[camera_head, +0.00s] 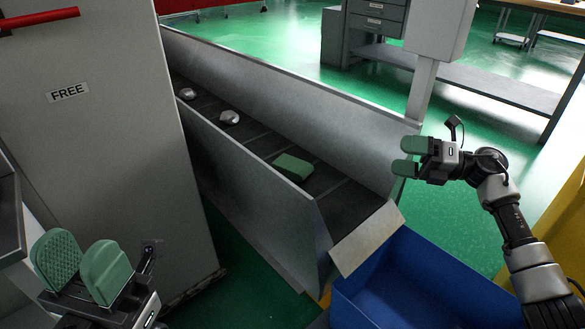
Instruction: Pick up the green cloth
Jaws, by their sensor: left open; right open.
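The green cloth (293,167) lies as a small folded pad on the dark belt of the conveyor, near its lower end. My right gripper (404,156) is open and empty, to the right of the conveyor's far side wall and apart from the cloth. Its green fingers point left. My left gripper (80,268) is open and empty at the lower left, in front of the grey cabinet and well away from the cloth. Its green finger pads point up.
The conveyor (262,85) has raised metal side walls. Two shiny objects (229,117) (187,93) lie farther up the belt. A blue bin (350,306) stands below its end. A grey cabinet marked FREE (110,150) is at left. A grey post (421,88) stands behind.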

